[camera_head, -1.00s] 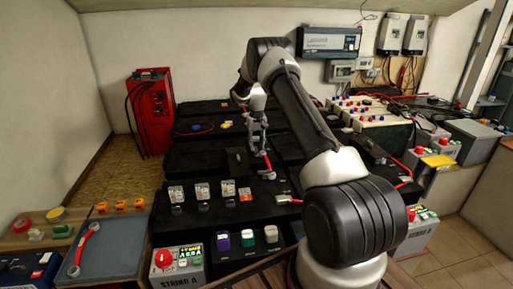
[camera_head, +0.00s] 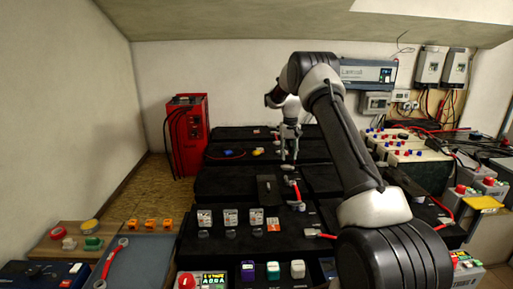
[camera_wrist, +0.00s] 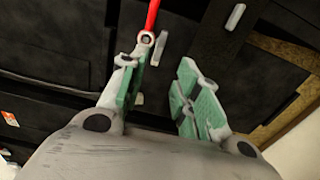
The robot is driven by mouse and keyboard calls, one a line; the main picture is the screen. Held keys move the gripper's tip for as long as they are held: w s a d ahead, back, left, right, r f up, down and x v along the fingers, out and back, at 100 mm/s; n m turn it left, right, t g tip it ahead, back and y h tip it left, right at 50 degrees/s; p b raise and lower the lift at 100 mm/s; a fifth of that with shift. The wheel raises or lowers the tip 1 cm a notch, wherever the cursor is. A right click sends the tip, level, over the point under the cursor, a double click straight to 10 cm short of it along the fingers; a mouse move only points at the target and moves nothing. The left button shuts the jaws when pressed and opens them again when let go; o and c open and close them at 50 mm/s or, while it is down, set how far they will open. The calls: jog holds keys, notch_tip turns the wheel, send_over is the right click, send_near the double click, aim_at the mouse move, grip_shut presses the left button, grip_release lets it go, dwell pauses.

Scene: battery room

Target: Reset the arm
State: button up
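My gripper (camera_head: 289,154) hangs pointing down over the black battery blocks, near the middle of the head view. In the wrist view its two green-padded fingers (camera_wrist: 157,90) stand apart with nothing between them. A red link with grey ends (camera_head: 295,189) is on the black blocks just below the gripper in the head view. Its red shaft and ring end also show in the wrist view (camera_wrist: 151,18), beyond the left finger and apart from it. My arm is raised and bent, reaching from the lower right.
A red cabinet (camera_head: 187,135) stands at the back left by the wall. Another red link (camera_head: 112,262) lies on a blue-grey surface at the front left. Pale batteries with red and blue caps (camera_head: 400,145) stand to the right. Wall boxes (camera_head: 368,72) hang behind. Air above the blocks is clear.

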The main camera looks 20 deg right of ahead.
jog(key=s+a+f+g, duration=0.1)
jog(key=s+f, duration=0.1)
jog(key=s, duration=0.6)
jog(key=s+a+r+n+t, duration=0.1)
jog(key=s+a+r, duration=0.2)
jog(key=s+r, duration=0.5)
jog(key=s+a+r+n+t, duration=0.1)
jog(key=s+a+r, duration=0.3)
jog(key=s, duration=1.5)
jog(key=s+a+r+n+t, duration=0.1)
jog(key=s+a+r+t, duration=0.2)
jog(key=s+r, duration=0.9)
jog(key=shift+s+a+r, duration=0.2)
jog(key=shift+s+a, duration=0.05)
jog(key=shift+s, duration=0.65)
